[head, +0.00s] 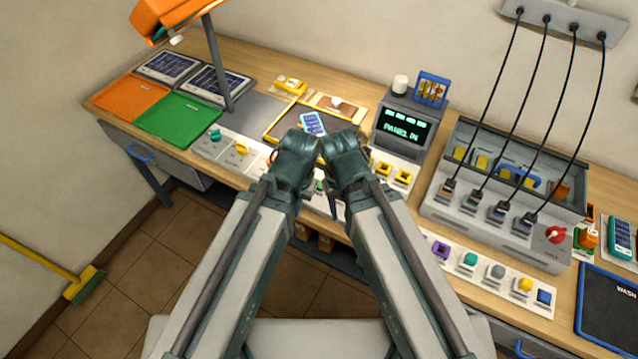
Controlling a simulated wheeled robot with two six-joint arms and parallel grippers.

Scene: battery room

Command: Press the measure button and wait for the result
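A dark grey instrument (405,127) with a lit green screen stands on the bench right of my grippers; its text seems to read "PANEL IN". A white round knob or button (400,84) is on its top. I cannot tell for sure which part is the measure button. A small blue panel (313,123) with a pale frame shows just beyond my grippers, over a dark tray with a yellow rim (283,122). My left gripper (297,147) and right gripper (343,146) are side by side, close together. Their wrists hide the fingertips, so touch and grip cannot be seen.
At left are orange (131,101) and green (178,119) mats, solar panels (168,67) and an orange lamp (165,14) on a post. At right stands a grey charging rack (490,215) with black cables. Rows of coloured blocks (470,258) line the front edge.

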